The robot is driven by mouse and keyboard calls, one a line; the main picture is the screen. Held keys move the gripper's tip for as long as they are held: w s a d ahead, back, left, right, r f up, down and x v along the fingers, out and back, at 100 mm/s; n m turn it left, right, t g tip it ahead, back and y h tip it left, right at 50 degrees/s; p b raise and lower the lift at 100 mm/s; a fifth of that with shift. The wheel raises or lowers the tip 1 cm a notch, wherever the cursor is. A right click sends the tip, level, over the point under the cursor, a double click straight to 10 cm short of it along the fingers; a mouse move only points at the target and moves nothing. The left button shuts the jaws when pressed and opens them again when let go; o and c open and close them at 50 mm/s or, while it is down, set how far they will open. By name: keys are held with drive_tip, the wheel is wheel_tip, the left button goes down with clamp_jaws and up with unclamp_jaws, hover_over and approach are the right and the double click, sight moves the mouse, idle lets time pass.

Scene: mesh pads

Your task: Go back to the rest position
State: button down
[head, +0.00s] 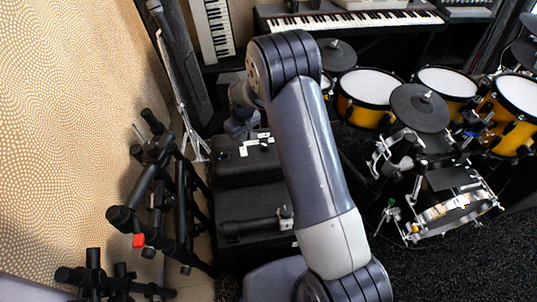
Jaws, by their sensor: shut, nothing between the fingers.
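My arm rises from the bottom of the head view, bends at an elbow near the top, and its far part points down and away behind the elbow. My gripper (241,130) shows small and dark at the end of the arm, left of the upper link and in front of or above a black case. It is shut, with nothing seen held in it. The elbow and upper link hide part of the forearm.
Black cases (250,205) stand beneath the arm. Black stands (165,190) are at the left by the patterned wall (70,110). A drum kit (440,110) fills the right, and a keyboard (350,20) is at the back. Dark carpet (440,260) lies open at lower right.

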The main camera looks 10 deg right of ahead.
sight(244, 153)
drive_tip(key=shift+r, duration=0.1)
idle(0.3)
wheel_tip(244, 153, down, 7)
drive_tip(key=b, duration=0.3)
drive_tip(key=shift+b, duration=0.4)
drive_tip(key=shift+r, duration=0.15)
